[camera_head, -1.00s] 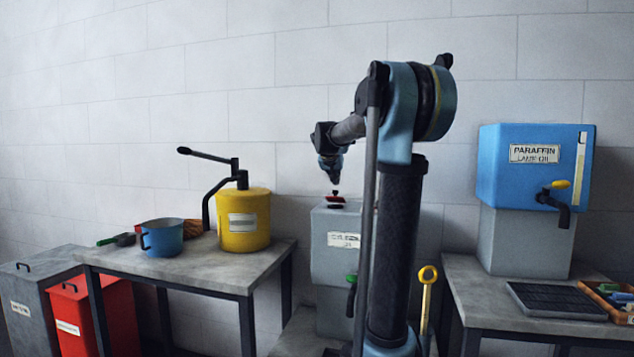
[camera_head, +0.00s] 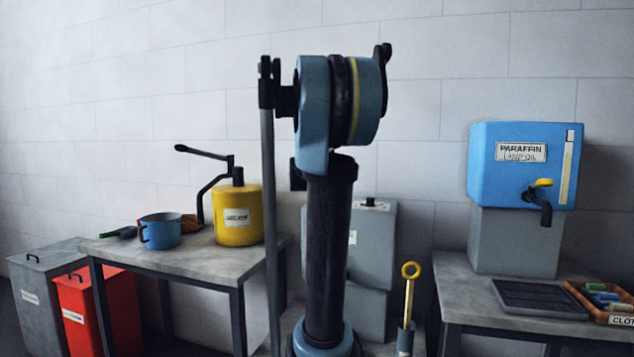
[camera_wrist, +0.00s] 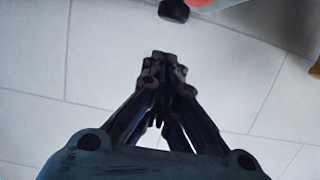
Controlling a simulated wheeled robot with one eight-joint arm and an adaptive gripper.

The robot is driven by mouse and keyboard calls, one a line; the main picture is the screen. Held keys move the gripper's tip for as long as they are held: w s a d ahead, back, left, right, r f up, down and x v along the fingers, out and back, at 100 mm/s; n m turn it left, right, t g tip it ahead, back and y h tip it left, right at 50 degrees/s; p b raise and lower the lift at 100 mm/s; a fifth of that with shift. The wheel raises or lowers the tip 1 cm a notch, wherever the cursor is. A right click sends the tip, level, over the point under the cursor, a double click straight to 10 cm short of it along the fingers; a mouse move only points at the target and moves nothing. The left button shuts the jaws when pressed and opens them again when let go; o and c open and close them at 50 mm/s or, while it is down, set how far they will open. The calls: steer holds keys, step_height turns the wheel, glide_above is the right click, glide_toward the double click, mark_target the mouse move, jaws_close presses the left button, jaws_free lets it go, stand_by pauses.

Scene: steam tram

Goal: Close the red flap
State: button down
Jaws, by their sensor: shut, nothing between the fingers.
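A small dark knob with a trace of red (camera_head: 371,203) sits on top of the grey tank (camera_head: 374,245), behind my arm's column in the head view. It is too small there to tell whether the flap is open or shut. In the wrist view my gripper (camera_wrist: 165,62) is shut and empty, in front of pale tiles. Beyond its tips, at the top edge, is a black knob (camera_wrist: 173,10) beside a cut-off red-orange piece (camera_wrist: 199,2); I cannot tell whether this is the flap. My gripper is hidden behind my arm in the head view.
A left table (camera_head: 187,267) holds a blue pot (camera_head: 160,231) and a yellow drum (camera_head: 236,221) with a pump handle. A red bin (camera_head: 98,310) stands beside it. A blue paraffin tank (camera_head: 500,180) and an orange tray (camera_head: 583,292) stand on the right.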

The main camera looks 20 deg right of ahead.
steer(key=shift+s+a+f, duration=0.25)
steer(key=shift+s+f, duration=0.15)
steer(key=shift+s, duration=0.1)
steer(key=shift+s+a+f, duration=0.4)
steer(key=shift+s+f, duration=0.05)
steer(key=shift+f, duration=0.05)
steer(key=shift+s+a+f, duration=0.4)
steer(key=shift+s+f, duration=0.25)
steer(key=shift+f, duration=0.2)
steer(key=shift+s+a+f, duration=0.1)
steer(key=shift+s+f, duration=0.05)
steer(key=shift+f, duration=0.25)
steer(key=shift+f, duration=0.1)
